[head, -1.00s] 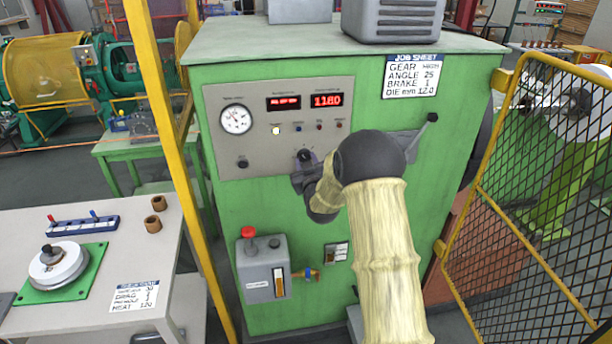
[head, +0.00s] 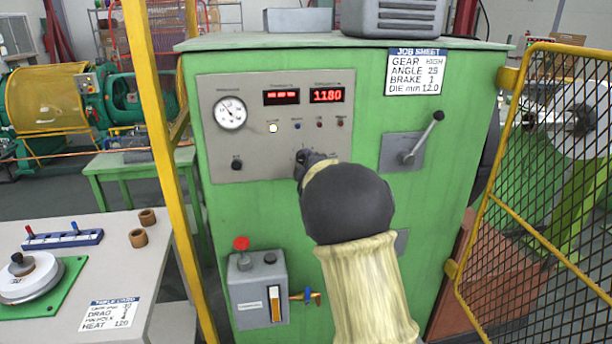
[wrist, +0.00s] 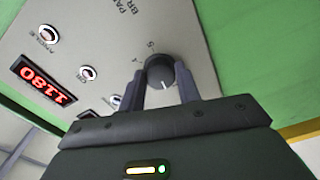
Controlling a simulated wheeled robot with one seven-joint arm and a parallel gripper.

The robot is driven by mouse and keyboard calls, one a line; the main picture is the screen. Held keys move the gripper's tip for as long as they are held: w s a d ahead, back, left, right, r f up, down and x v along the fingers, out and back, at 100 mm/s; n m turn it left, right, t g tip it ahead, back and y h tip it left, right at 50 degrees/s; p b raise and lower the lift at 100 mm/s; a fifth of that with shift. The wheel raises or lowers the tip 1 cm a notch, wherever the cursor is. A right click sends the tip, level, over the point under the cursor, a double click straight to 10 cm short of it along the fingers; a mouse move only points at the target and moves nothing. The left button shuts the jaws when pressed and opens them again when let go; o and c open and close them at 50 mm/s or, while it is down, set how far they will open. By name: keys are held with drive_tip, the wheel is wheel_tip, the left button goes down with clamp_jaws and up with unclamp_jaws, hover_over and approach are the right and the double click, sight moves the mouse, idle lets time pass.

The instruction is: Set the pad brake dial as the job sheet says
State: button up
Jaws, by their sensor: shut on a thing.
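The pad brake dial (wrist: 159,70) is a dark round knob on the grey control panel. In the wrist view its white pointer line faces down towards my gripper's palm. The digits 4 and 5 show beside it; the rest of the scale is hidden. My gripper (wrist: 160,80) has a finger on each side of the knob and is shut on it. In the head view my arm covers most of the dial and gripper. The job sheet (head: 414,72) on the green cabinet reads gear high, angle 25, brake 1, die 12.0.
The panel (head: 215,155) also carries a gauge (head: 230,113), red displays (head: 328,95) and small lamps. A lever (head: 423,138) is to its right. A red-button box (head: 257,290) is below. A yellow post (head: 160,150) and mesh guard (head: 535,200) flank the cabinet.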

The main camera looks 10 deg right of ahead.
drive_tip(key=shift+f+n+b, duration=0.1)
drive_tip(key=shift+n+b, duration=1.35)
drive_tip(key=shift+n, duration=0.15)
drive_tip(key=o, duration=1)
drive_tip(key=s+b, duration=0.3)
drive_tip(key=s, duration=1.4)
drive_tip(key=shift+s, duration=0.2)
